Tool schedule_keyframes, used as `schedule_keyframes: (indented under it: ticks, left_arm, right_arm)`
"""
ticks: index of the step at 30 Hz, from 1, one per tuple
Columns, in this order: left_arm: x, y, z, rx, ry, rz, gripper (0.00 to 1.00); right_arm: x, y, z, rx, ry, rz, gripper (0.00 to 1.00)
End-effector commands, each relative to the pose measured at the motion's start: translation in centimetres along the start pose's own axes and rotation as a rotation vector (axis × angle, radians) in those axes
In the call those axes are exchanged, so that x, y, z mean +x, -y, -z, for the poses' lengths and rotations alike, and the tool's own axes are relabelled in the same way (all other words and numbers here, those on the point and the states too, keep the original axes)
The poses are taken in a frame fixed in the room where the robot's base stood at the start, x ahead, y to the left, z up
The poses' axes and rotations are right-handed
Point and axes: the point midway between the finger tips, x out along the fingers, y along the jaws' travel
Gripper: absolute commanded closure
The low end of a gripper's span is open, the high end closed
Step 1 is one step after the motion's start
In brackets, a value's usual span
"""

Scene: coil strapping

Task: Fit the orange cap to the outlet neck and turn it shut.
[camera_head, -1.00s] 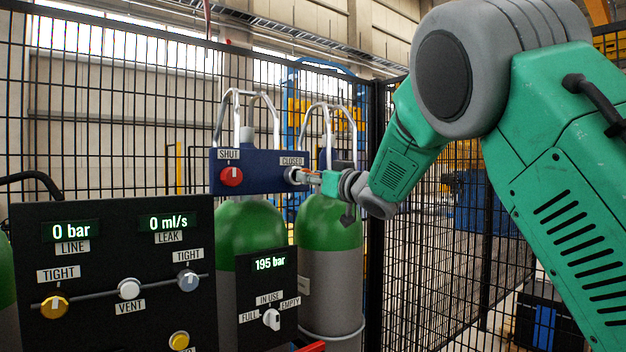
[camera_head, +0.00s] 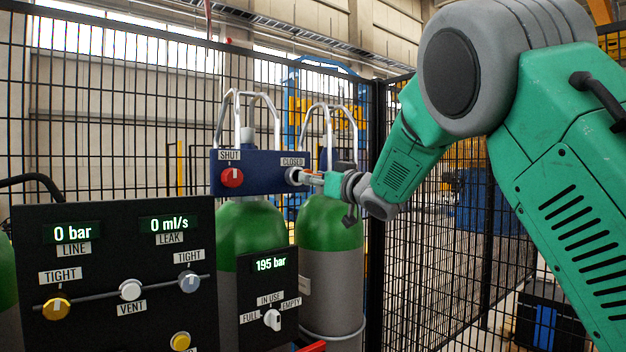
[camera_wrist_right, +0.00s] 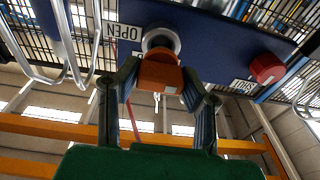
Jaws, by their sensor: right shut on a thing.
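The orange cap (camera_wrist_right: 160,75) is between the fingers of my right gripper (camera_wrist_right: 160,82), which is shut on it. The silver outlet neck (camera_wrist_right: 160,40) sticks out of the blue block (camera_head: 262,183) and shows a dark opening behind the cap. The cap's far edge overlaps the neck's opening in the wrist view; I cannot tell whether it is seated or just in front. In the head view my right gripper (camera_head: 316,179) points left at the neck (camera_head: 294,176), and the cap shows only as a small orange patch. My left gripper is out of view.
A red knob (camera_head: 232,177) under a SHUT label sits left of the neck on the block. Green-topped cylinders (camera_head: 330,222) stand below, with metal guard bars above. A black gauge panel (camera_head: 110,260) fills the lower left. Black mesh fencing stands behind.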

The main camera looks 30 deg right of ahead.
Motion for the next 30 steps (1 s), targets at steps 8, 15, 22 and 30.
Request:
schedule_keyframes:
  ticks: [8, 15, 22, 30]
  left_arm:
    - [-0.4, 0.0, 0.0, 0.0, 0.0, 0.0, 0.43]
    - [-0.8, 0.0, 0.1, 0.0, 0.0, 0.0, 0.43]
    - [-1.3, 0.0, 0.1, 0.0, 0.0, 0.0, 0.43]
    - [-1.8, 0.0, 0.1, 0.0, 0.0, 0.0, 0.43]
  right_arm:
    - [0.6, 0.0, 0.1, 0.0, -0.001, 0.0, 1.0]
    - [1.3, 0.0, -0.1, 0.0, 0.001, 0.0, 1.0]
    - [2.0, -0.1, -0.1, -0.001, -0.001, 0.0, 1.0]
    - [2.8, -0.1, -0.2, 0.0, -0.001, 0.001, 1.0]
